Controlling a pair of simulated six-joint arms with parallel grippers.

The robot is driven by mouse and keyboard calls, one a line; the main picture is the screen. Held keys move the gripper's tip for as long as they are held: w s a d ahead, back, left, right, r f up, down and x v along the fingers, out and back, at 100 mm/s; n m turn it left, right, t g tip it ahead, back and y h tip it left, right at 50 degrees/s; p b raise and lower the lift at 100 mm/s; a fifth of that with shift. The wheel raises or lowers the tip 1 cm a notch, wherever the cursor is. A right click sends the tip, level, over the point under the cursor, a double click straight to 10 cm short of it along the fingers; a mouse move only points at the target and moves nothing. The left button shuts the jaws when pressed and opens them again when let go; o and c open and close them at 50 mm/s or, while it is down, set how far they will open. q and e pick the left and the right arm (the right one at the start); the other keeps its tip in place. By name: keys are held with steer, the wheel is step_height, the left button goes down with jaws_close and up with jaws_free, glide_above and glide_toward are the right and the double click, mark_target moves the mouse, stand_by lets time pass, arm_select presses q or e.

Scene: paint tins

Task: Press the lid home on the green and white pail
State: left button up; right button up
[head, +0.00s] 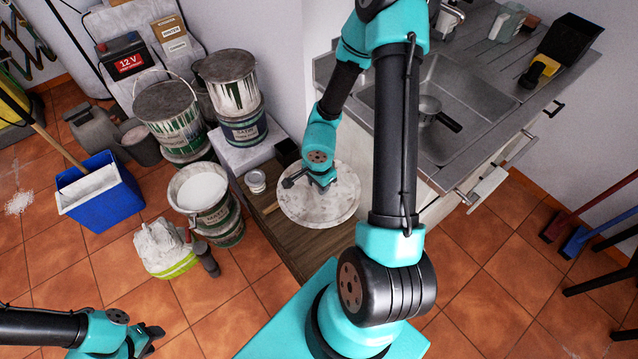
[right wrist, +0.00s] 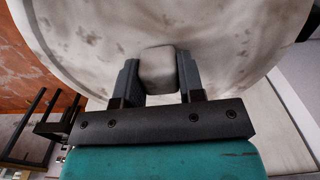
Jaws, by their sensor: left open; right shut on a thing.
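A large round white lid (head: 335,208) with grey stains is in the middle of the head view, above a wooden top. My right gripper (head: 308,181) is on it, and in the right wrist view the gripper (right wrist: 160,75) is shut on the pale block-like knob (right wrist: 158,68) of the lid (right wrist: 240,45). What is directly under the lid is hidden. An open green and white pail (head: 205,212), filled with white, stands on the left among stacked tins. My left gripper (head: 152,340) is open and empty over the floor at the lower left.
Closed paint tins (head: 170,120) and (head: 232,85) stand at the back left. A blue bucket (head: 100,195), a stained cloth-covered tub (head: 165,245) and a small jar (head: 256,182) are nearby. A steel sink (head: 430,95) lies to the right. Floor in front is clear.

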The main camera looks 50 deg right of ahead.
steer(key=o, duration=0.5)
steer(key=shift+c, duration=1.5)
steer(key=shift+w+a+f+n, duration=0.15)
steer(key=shift+w+n, duration=0.15)
steer(key=shift+w, duration=0.25)
steer(key=w+a+f+n, duration=0.3)
steer(key=w+a+n, duration=0.5)
steer(key=w, duration=0.5)
steer(key=w+a+f+n, duration=0.3)
steer(key=w+a+n, duration=0.6)
steer(key=w, duration=0.4)
steer(key=shift+a+f+n, duration=0.2)
steer(key=shift+a+n, duration=0.05)
steer(key=shift+n, duration=0.35)
